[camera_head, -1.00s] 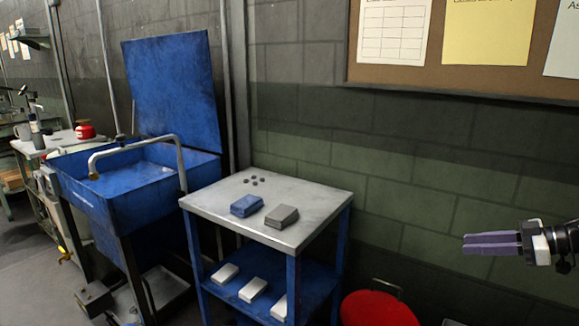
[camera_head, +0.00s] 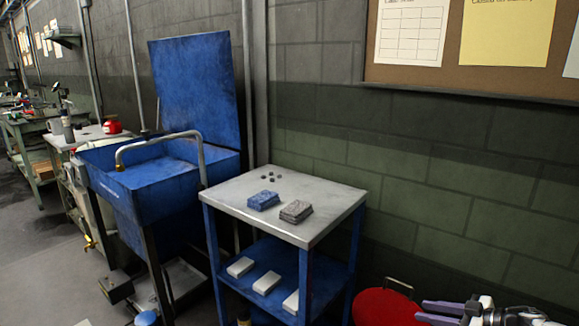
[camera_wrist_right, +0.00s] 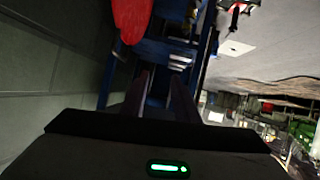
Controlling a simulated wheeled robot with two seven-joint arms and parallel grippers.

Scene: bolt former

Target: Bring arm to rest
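My right gripper (camera_head: 424,311) is at the bottom right of the head view, in front of the green brick wall and beside the red round stool. Its purple fingers point left. In the right wrist view, its two dark fingers (camera_wrist_right: 160,80) stand apart with nothing between them, and the blue cart frame shows beyond. My left gripper is in neither view now.
A blue cart (camera_head: 222,187) with a grey top carries a blue block (camera_head: 264,200), a grey block (camera_head: 296,211) and several small dark pieces. A blue sink (camera_head: 110,185) stands left of it. A red stool (camera_head: 378,307) is close to my right gripper.

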